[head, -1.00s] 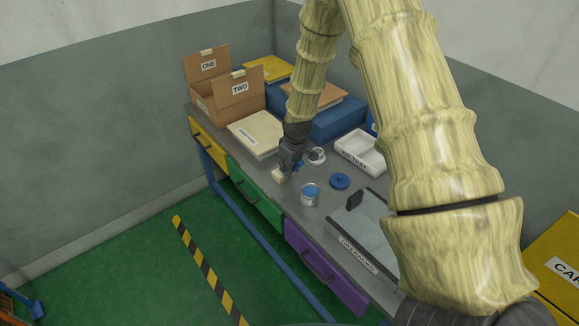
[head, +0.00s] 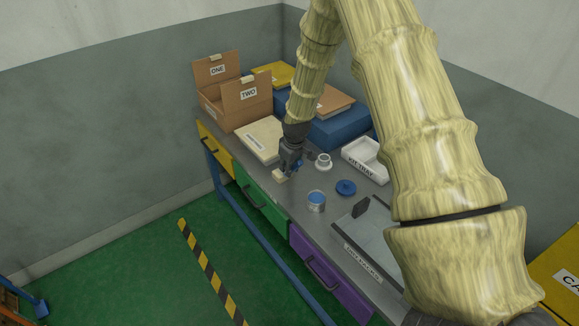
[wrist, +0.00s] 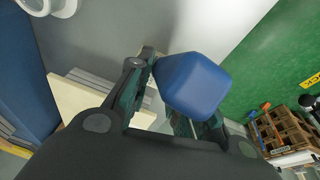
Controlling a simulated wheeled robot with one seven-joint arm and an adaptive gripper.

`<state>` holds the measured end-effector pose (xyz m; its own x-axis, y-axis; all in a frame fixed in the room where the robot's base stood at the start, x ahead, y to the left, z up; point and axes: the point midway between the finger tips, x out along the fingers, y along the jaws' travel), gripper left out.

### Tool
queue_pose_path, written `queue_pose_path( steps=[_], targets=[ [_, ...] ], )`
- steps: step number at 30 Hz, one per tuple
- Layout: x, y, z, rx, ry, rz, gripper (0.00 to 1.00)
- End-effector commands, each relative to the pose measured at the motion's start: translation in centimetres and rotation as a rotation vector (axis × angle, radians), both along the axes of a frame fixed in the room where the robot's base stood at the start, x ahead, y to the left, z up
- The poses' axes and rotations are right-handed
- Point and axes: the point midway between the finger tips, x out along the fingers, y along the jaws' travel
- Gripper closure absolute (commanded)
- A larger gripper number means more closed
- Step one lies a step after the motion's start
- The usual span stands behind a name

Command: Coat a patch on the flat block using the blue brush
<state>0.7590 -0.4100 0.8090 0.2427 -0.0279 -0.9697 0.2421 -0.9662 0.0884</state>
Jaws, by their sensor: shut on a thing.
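My gripper (head: 290,168) is low over the near edge of the grey bench, shut on the blue brush. The brush's blue handle (wrist: 193,85) fills the middle of the wrist view, between the fingers; its tip is hidden. A small pale flat block (head: 279,175) lies on the bench right under the gripper. I cannot tell whether the brush touches it. An open tin with blue content (head: 316,201) stands to the right of the gripper, and a round blue lid (head: 346,187) lies beside it.
A larger cream slab (head: 259,143) lies behind the gripper. A white ring-shaped holder (head: 323,162) stands close on the right, with the white kit tray (head: 361,165) beyond. Cardboard boxes (head: 245,108) and a blue case (head: 340,129) stand at the back.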

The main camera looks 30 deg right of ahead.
Motion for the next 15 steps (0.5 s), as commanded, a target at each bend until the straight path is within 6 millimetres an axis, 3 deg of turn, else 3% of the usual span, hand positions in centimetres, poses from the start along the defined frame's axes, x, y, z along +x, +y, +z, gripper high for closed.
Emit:
queue_pose_path(
  steps=[15],
  targets=[
    [-3.3,-0.5,0.1,0.000,0.000,0.001,1.00]
  ],
)
